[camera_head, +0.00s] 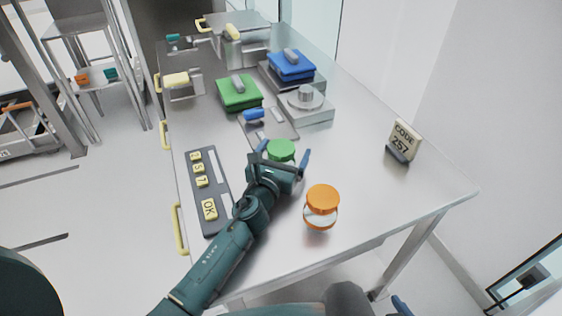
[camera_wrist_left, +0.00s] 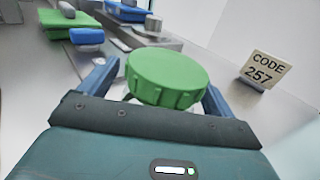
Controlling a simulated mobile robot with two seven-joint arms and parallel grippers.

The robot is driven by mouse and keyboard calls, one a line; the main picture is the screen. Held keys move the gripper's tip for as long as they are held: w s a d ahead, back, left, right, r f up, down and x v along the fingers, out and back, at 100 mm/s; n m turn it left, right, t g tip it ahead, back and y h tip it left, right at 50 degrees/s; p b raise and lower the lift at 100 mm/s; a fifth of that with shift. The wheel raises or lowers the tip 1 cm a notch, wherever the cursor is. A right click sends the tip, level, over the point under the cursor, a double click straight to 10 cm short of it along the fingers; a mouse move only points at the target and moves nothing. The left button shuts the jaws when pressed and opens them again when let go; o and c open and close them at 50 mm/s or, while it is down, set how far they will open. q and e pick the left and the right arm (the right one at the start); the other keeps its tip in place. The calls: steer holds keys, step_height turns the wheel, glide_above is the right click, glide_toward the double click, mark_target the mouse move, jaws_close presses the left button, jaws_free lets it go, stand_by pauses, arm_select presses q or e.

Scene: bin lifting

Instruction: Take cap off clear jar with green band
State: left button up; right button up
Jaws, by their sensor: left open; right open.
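A round green cap (camera_head: 281,148) sits on the table's middle, largely in front of my left gripper (camera_head: 284,155). The jar body and any band under it are hidden by the gripper. In the left wrist view the ribbed green cap (camera_wrist_left: 166,75) stands between the two blue fingers of my left gripper (camera_wrist_left: 160,85), which are open on either side with no clear contact. A clear jar with an orange cap (camera_head: 322,197) and an orange band stands to the right. Only a blue finger of my right gripper (camera_head: 401,305) shows at the bottom edge; it is open.
A keypad panel (camera_head: 208,190) lies left of my left arm. A sign reading CODE 257 (camera_head: 404,141) stands at the right. Green (camera_head: 239,92) and blue (camera_head: 291,65) lidded bins and a scale-like device (camera_head: 306,101) are farther back.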

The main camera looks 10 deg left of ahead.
mark_target(284, 142)
arm_select(q)
steer(key=shift+c, duration=0.4)
steer(key=c, duration=1.1)
steer(key=shift+r, duration=0.1)
arm_select(e)
steer(key=shift+r, duration=0.1)
arm_select(q)
step_height(284, 142, up, 4)
steer(key=p, duration=0.3)
step_height(284, 142, up, 5)
steer(key=p, duration=0.2)
steer(key=shift+r+p, duration=0.2)
steer(key=shift+p, duration=0.2)
steer(key=shift+r, duration=0.25)
arm_select(e)
steer(key=shift+s+d+r+m+g+h, duration=0.2)
steer(key=shift+d+r+h, duration=0.1)
steer(key=shift+d, duration=0.15)
steer(key=shift+s+d+r+m+g+h, duration=0.1)
steer(key=shift+d+r+g+h, duration=0.1)
steer(key=shift+d+r+h, duration=0.15)
steer(key=shift+f, duration=0.15)
